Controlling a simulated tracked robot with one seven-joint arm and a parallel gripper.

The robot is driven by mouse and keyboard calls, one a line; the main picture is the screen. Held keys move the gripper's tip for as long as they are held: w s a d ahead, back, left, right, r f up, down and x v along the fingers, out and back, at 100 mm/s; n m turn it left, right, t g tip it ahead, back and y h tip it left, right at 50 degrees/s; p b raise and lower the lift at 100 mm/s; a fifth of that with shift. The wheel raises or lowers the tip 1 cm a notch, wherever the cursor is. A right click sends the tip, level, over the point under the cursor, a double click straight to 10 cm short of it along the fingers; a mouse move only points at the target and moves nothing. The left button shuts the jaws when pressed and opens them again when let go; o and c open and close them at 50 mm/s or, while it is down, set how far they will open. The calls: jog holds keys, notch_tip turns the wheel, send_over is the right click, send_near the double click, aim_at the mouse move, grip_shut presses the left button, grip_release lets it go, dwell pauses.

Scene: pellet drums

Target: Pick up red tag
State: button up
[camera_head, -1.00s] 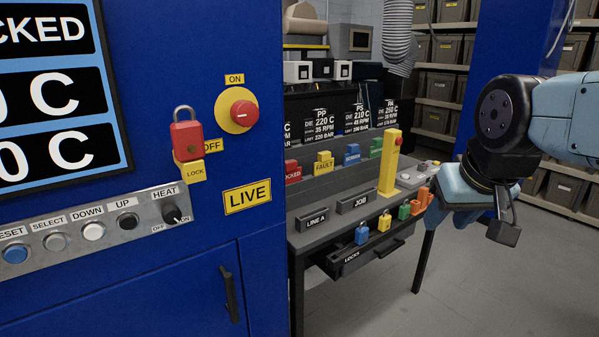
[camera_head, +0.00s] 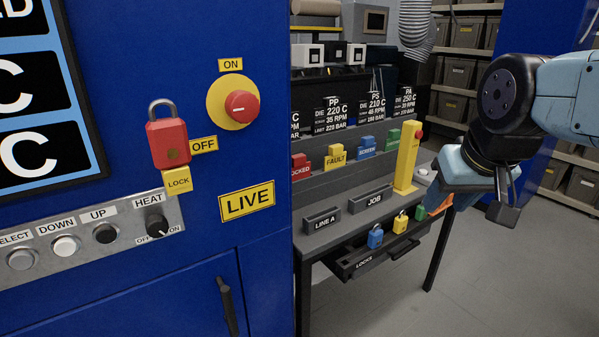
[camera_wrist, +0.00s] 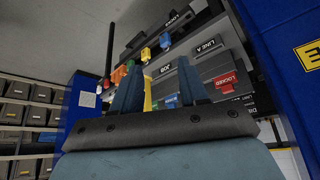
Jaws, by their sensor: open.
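The red tag (camera_head: 300,167), lettered with the end of "LOCKED", stands at the left end of a tag rack on the bench, partly cut off by the blue cabinet's edge. It also shows in the wrist view (camera_wrist: 226,82), right of my fingers and apart from them. My gripper (camera_head: 442,193) is at the bench's right end, well to the right of the red tag. In the wrist view, its two blue fingers (camera_wrist: 158,80) are apart with nothing gripped between them; a yellow post shows behind the gap.
Yellow (camera_head: 335,157), blue (camera_head: 366,147) and green tags stand right of the red one. A yellow post (camera_head: 407,158) rises near my gripper. Small padlocks (camera_head: 375,236) sit along the bench front. The blue cabinet (camera_head: 260,290) with a red padlock (camera_head: 168,143) fills the left.

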jog(key=shift+o, duration=0.8)
jog(key=shift+w, duration=0.15)
jog(key=o, duration=0.6)
jog(key=w+t, duration=0.1)
jog(key=w, duration=0.3)
jog(key=w+f, duration=0.1)
jog(key=w, duration=0.3)
jog(key=w+n+t, duration=0.1)
jog(key=w, duration=0.3)
jog(key=shift+w+a+f+t, duration=0.1)
jog(key=shift+a+f+t, duration=0.1)
jog(key=shift+a+t, duration=0.15)
jog(key=shift+c, duration=0.2)
jog(key=n+t+y, duration=0.6)
jog(key=t+y, duration=0.1)
jog(key=y, duration=0.3)
send_near(301, 162)
jog(key=x, duration=1.1)
jog(key=shift+w+a+r, duration=0.1)
jog(key=shift+w+a, duration=0.15)
